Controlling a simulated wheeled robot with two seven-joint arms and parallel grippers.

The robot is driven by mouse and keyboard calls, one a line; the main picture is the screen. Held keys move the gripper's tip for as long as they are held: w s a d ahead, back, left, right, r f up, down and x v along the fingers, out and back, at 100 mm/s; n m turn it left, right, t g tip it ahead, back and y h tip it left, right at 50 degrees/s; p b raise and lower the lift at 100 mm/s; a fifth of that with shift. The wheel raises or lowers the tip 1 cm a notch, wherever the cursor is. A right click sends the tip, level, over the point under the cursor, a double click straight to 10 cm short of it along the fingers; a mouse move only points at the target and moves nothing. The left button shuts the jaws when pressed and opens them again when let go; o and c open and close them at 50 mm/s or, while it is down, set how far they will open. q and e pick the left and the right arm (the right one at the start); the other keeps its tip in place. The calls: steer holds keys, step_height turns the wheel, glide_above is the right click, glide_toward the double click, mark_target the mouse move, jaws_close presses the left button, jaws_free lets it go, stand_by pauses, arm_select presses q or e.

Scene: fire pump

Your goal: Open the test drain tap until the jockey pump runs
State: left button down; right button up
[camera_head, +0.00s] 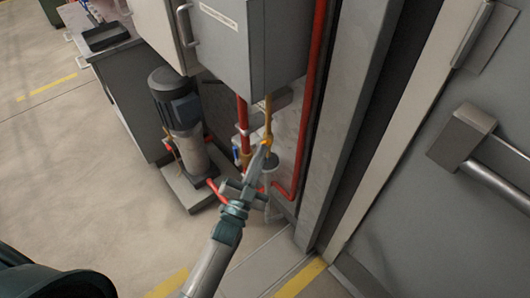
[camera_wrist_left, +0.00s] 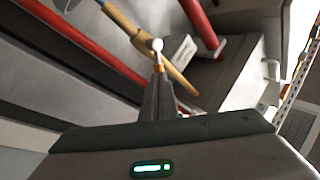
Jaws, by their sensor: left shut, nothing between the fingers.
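My left gripper (camera_head: 262,150) reaches in from below, with its fingers shut and empty, at the brass drain pipe (camera_head: 268,117) under the grey cabinet. In the left wrist view the shut fingers (camera_wrist_left: 158,85) point at the brass pipe (camera_wrist_left: 125,23). A pale round-ended tap lever (camera_wrist_left: 157,45) shows right at the fingertips; I cannot tell whether they touch it. The fingers hide part of the tap in the head view. The pump (camera_head: 175,100), a dark motor on a grey cylinder, stands upright on a plinth to the left. Whether it runs cannot be seen. My right gripper is not in view.
The grey cabinet (camera_head: 262,45) hangs above the pipes. A red pipe (camera_head: 242,120) runs beside the brass one, and another red pipe (camera_head: 312,95) runs down the wall. A door with a push bar (camera_head: 495,185) is at right. The floor at left is clear.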

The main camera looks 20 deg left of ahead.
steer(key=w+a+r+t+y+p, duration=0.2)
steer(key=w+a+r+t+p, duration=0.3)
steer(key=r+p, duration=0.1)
arm_select(q)
steer(key=n, duration=0.2)
steer(key=a+r+n+g+y+p, duration=0.1)
steer(key=w+r+n+g+y+p, duration=0.1)
steer(key=n, duration=0.1)
steer(key=shift+a+n, duration=0.15)
steer(key=shift+n, duration=0.15)
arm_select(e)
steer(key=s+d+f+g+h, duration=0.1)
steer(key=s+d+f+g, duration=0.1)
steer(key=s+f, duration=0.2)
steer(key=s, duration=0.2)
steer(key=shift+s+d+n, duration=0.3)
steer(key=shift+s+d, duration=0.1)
arm_select(q)
steer(key=shift+s+f, duration=0.1)
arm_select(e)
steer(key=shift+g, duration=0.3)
